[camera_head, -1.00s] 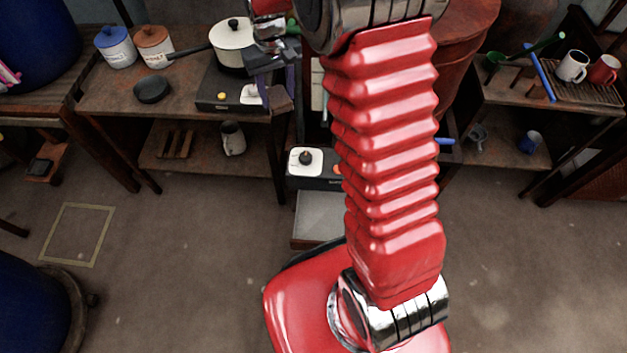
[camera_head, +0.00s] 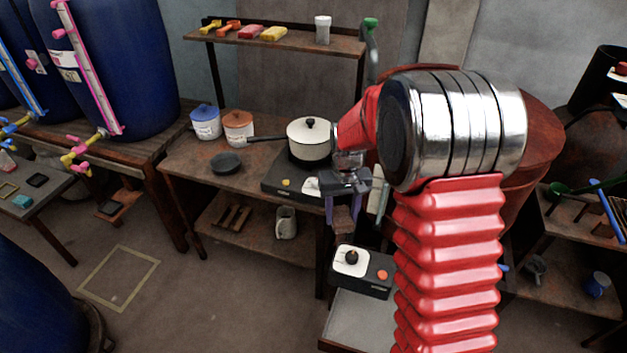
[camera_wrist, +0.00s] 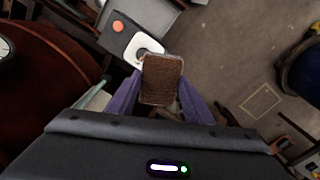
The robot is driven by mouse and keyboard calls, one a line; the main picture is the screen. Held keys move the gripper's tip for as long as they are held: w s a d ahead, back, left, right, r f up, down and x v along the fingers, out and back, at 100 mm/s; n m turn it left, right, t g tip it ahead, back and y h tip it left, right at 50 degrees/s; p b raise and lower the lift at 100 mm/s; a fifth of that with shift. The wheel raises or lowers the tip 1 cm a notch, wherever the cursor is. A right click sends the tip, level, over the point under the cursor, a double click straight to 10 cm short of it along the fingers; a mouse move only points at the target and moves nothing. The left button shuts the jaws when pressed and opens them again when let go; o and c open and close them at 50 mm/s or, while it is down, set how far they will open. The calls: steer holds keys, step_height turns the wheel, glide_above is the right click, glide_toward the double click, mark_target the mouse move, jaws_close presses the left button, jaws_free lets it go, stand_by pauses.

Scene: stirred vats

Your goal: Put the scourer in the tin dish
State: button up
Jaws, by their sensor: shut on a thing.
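The scourer, a brown, rough block (camera_wrist: 162,80), is between the purple fingers of my gripper (camera_wrist: 160,100) in the wrist view. My gripper (camera_head: 343,208) is shut on it. In the head view the gripper points down in front of the bench's right end, with the scourer (camera_head: 343,222) partly showing below the fingers. A small dark round dish (camera_head: 227,163), which may be the tin dish, sits on the bench left of the hob. It looks empty, and my gripper is well to its right.
A cream pot (camera_head: 309,142) stands on the hob, its handle reaching left. Blue (camera_head: 206,124) and orange-lidded (camera_head: 238,129) jars stand behind the dish. A white-topped device (camera_head: 362,270) is below my gripper. A shelf (camera_head: 280,40) overhangs the bench. Bench front around the dish is clear.

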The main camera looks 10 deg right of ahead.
steer(key=s+f, duration=0.3)
steer(key=f, duration=0.7)
steer(key=shift+s+a, duration=0.15)
steer(key=shift+a, duration=0.2)
steer(key=shift+f, duration=0.1)
